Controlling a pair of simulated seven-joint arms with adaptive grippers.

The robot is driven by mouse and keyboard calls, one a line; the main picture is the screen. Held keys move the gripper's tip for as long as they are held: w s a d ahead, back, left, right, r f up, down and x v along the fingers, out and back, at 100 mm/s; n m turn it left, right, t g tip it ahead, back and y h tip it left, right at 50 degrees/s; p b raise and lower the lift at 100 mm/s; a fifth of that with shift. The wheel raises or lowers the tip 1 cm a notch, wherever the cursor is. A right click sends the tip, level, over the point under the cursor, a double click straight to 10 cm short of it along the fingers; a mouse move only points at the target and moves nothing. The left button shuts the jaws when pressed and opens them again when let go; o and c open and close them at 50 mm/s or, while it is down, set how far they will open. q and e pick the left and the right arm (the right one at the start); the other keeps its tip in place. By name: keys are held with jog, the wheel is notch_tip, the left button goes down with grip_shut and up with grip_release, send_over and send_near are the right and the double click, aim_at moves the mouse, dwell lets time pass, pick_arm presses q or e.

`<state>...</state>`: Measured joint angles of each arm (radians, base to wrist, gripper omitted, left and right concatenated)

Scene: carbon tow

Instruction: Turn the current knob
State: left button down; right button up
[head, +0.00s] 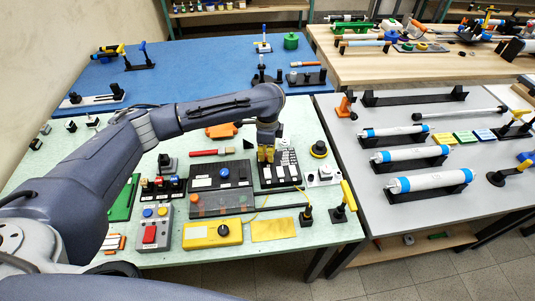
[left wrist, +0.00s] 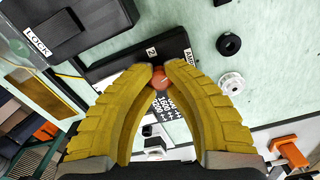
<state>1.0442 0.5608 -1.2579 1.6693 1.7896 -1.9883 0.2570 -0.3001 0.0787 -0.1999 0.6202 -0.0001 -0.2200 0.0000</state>
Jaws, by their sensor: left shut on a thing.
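The current knob, a small orange-red round knob (left wrist: 158,82), sits between my left fingertips in the left wrist view. It stands by a black panel (left wrist: 115,65) with white labels, one partly readable as "AM". Printed scale marks show just below the knob. My left gripper (left wrist: 160,74) has yellow ribbed fingers shut on the knob, and they cover its sides. In the head view the left gripper (head: 266,158) points down over the black panel (head: 288,178) on the pale green table, and the knob is hidden there. My right gripper is in neither view.
A black ring-shaped knob (left wrist: 228,44) and a white knob (left wrist: 231,83) lie right of the panel. A yellow box (head: 212,234), a grey button box (head: 152,230) and a black unit (head: 220,174) crowd the table. A yellow-handled toggle clamp (head: 346,200) stands at the right edge.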

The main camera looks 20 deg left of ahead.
pick_arm(q)
jog(key=shift+m, duration=1.9)
jog(key=c, duration=1.2)
grip_release()
notch_tip(320, 180, up, 12)
jog(key=shift+d, duration=0.1)
